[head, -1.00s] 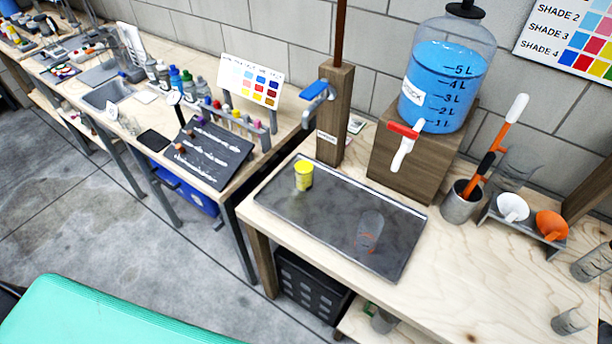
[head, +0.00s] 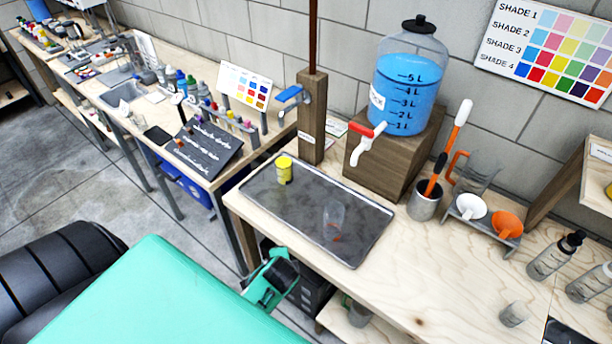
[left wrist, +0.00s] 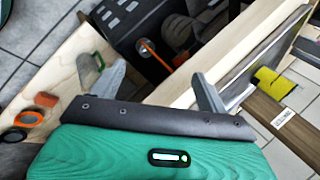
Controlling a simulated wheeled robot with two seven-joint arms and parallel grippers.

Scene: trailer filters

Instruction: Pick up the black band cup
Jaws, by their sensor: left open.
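I cannot make out a cup with a clear black band in these views. A clear cup with a reddish band (head: 334,220) stands on the dark tray (head: 290,226) in the head view, and a yellow cup (head: 285,170) stands at its left end. Another clear cup (head: 514,314) is at the lower right on the bench. My left gripper (head: 275,278) is low in front of the bench. In the left wrist view its fingers (left wrist: 150,84) are apart with nothing between them. Banded round items, one orange (left wrist: 28,117), lie on wood at the left there. My right gripper is out of view.
The wooden bench (head: 420,290) edge is close to my left gripper. A black crate (head: 310,290) is under it. A blue-filled jug (head: 408,95) on a wooden block, a tool holder (head: 424,205) and funnels (head: 508,223) stand at the back. The bench front right is mostly clear.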

